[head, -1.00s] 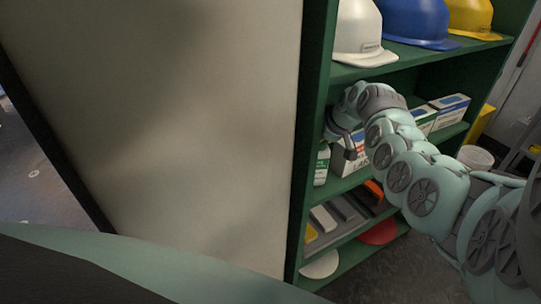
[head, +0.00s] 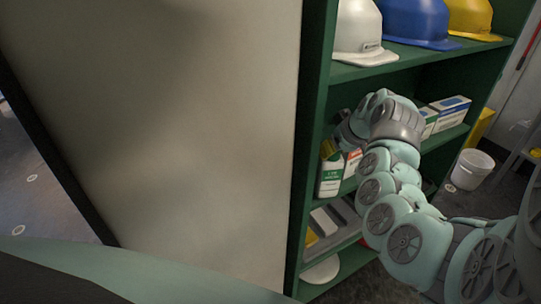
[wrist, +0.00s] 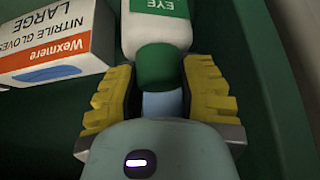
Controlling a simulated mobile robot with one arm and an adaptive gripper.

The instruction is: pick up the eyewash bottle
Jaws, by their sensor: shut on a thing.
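The eyewash bottle (head: 330,178) is white with a green label and sits at the left end of the green shelf's middle level. In the wrist view, its white body with "EYE" on green (wrist: 157,25) and its dark green cap (wrist: 160,67) show at top centre. My gripper (wrist: 160,92) has its yellow ridged fingers on both sides of the cap, shut on the bottle. In the head view my gripper (head: 328,148) is at the bottle's top, partly hidden. Whether the bottle's base touches the shelf I cannot tell.
A nitrile gloves box (wrist: 55,45) lies close left of the bottle in the wrist view. Hard hats (head: 415,22) stand on the level above, grey items (head: 330,218) below. The pale panel (head: 160,120) fills the left. A white bucket (head: 470,170) stands right.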

